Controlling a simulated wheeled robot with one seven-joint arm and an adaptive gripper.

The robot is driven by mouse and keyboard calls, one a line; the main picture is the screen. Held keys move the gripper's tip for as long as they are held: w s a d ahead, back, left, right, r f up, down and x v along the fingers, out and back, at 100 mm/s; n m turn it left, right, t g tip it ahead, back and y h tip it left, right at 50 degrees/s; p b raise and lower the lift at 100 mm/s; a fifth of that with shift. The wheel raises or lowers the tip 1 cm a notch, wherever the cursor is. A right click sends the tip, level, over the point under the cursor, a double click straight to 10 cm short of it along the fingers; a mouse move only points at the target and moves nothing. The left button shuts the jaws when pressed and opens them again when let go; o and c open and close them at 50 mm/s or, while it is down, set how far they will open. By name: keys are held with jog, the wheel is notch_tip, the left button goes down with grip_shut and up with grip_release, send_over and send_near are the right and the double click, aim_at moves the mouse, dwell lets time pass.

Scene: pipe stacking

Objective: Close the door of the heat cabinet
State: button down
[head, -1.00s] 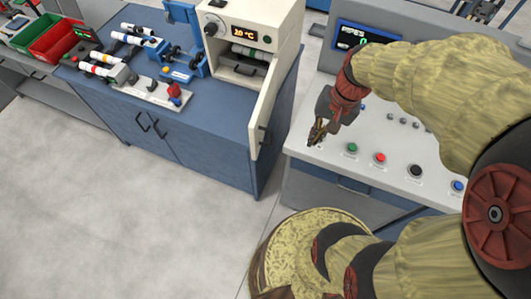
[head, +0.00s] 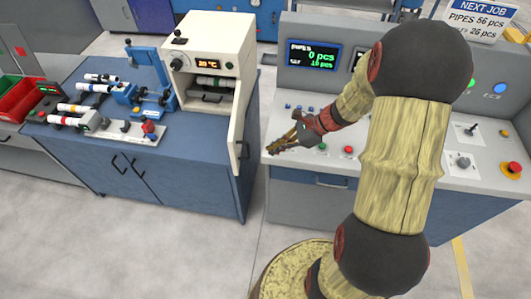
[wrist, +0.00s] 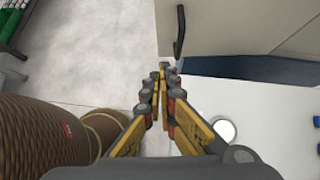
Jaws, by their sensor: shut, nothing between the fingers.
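The heat cabinet (head: 218,38) is a cream box with a dial and a lit display, on the blue bench at the left in the head view. Its door (head: 237,135) stands open, swung out toward the front, with a dark handle (head: 239,149) on it. Pipes (head: 212,82) lie inside. My gripper (head: 272,151) is shut and empty, just right of the door, above the left end of the control desk.
The control desk (head: 400,165) with buttons and screens stands right of the blue bench (head: 190,165), with a narrow gap between. The floor (head: 80,240) in front is clear.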

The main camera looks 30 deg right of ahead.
jog(key=b, duration=0.2)
send_near(237, 164)
notch_tip(237, 164, down, 3)
jog(key=shift+w+a+b, duration=0.2)
jog(key=shift+a+b, duration=0.05)
jog(key=shift+a, duration=0.3)
jog(key=shift+w+a+b, duration=0.2)
jog(key=shift+w+a, duration=0.05)
jog(key=shift+a, duration=0.3)
jog(key=shift+w+a, duration=0.25)
jog(key=shift+a, duration=0.1)
